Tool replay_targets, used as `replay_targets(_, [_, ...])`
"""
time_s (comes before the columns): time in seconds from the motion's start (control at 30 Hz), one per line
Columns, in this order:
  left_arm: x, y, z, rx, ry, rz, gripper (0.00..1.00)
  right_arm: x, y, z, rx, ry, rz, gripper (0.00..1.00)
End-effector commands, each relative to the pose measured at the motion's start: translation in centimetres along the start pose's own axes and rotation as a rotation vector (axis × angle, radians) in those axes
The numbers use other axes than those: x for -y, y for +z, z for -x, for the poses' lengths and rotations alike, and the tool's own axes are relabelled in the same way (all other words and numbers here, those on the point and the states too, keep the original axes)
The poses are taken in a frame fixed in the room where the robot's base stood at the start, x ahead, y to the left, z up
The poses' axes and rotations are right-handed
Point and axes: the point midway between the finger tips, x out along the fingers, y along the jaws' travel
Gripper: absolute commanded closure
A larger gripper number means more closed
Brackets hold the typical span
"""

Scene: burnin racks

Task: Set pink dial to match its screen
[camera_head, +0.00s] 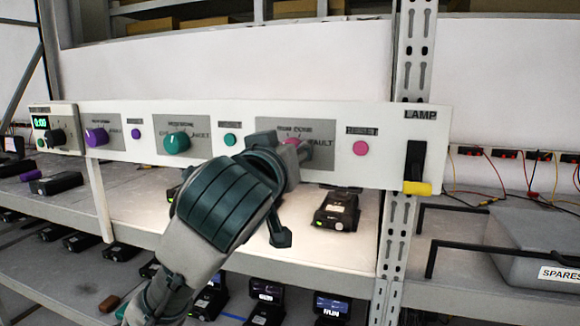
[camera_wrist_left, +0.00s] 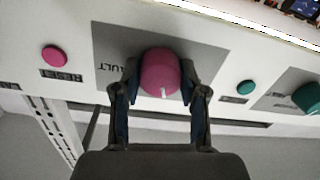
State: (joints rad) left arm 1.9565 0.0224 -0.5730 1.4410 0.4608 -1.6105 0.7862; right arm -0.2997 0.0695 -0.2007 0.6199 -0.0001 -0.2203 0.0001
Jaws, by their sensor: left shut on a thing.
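The pink dial (camera_wrist_left: 160,72) sits on a grey plate of the white control panel (camera_head: 225,118). In the left wrist view its white mark points down the picture, and a partly hidden label, likely FAULT, is left of it. My left gripper (camera_wrist_left: 161,88) has a finger on each side of the dial and is shut on it. In the head view the gripper (camera_head: 298,150) hides most of the dial and part of its labels. A lower-shelf screen (camera_head: 331,306) reads RUN; I cannot tell whether it belongs to this dial. My right gripper is not in view.
A pink button (camera_head: 360,149) is right of the dial. A teal dial (camera_head: 176,142), a purple dial (camera_head: 97,137) and a lamp switch (camera_head: 416,165) share the panel. A black device (camera_head: 337,210) stands on the shelf below. A grey spares box (camera_head: 540,235) is at right.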

Motion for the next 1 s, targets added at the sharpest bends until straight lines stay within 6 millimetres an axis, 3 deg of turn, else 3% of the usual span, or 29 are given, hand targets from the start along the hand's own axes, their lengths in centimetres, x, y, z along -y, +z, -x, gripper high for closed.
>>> replay_targets(0.27, [-0.1,-0.1,0.0,0.001,0.003,0.012,0.92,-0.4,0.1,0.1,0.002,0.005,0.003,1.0])
replay_targets(0.3, [-0.1,-0.1,0.0,0.001,0.003,0.012,0.53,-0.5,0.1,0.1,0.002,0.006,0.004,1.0])
replay_targets(0.4, [-0.1,-0.1,0.0,0.002,0.003,0.011,0.32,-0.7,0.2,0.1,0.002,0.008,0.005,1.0])
replay_targets(0.77, [-0.2,0.0,0.5,0.002,0.003,0.01,0.32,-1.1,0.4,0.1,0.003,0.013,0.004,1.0])
replay_targets(1.0, [-0.2,0.0,4.9,-0.001,0.005,0.008,0.32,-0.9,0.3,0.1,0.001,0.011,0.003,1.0])
